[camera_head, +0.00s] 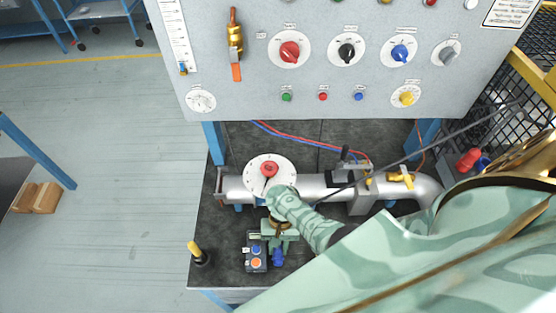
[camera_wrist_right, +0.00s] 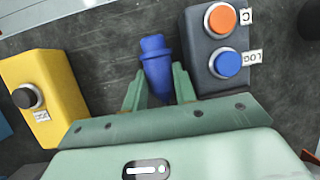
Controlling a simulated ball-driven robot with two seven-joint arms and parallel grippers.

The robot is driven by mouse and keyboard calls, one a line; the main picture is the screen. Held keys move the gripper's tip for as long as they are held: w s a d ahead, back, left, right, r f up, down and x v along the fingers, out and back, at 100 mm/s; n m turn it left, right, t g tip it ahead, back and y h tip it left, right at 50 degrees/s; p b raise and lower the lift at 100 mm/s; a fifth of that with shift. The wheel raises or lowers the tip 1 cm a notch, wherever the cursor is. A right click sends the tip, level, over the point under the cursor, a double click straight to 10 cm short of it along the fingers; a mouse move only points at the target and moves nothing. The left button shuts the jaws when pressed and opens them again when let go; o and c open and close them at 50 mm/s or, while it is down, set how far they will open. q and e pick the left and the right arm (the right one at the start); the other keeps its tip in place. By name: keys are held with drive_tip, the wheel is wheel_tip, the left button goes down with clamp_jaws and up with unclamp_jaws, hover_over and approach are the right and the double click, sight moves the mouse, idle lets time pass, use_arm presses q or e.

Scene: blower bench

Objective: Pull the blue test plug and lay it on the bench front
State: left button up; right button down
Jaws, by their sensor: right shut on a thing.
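The blue test plug (camera_wrist_right: 157,66) is between the two fingers of my right gripper (camera_wrist_right: 159,88) in the right wrist view. The fingers are shut on its lower part, and its thicker end points away from the palm. In the head view the plug (camera_head: 278,257) shows just below my right gripper (camera_head: 279,241), over the bench front (camera_head: 222,262), right of a small button box. I cannot tell whether the plug touches the bench top. My left gripper is not in view.
The dark button box (camera_head: 256,251) has blue and orange buttons. A yellow box with a black button (camera_wrist_right: 38,85) shows in the wrist view. A yellow-topped tool (camera_head: 195,250) stands at the front left. A metal pipe (camera_head: 312,187) with a dial (camera_head: 256,182) lies behind my gripper.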

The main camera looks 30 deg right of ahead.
drive_tip(key=c, duration=1.1)
unclamp_jaws()
drive_tip(key=shift+o, duration=0.3)
drive_tip(key=p+v, duration=0.8)
drive_tip(key=v, duration=0.8)
drive_tip(key=shift+r+p, duration=0.2)
drive_tip(key=shift+p, duration=0.15)
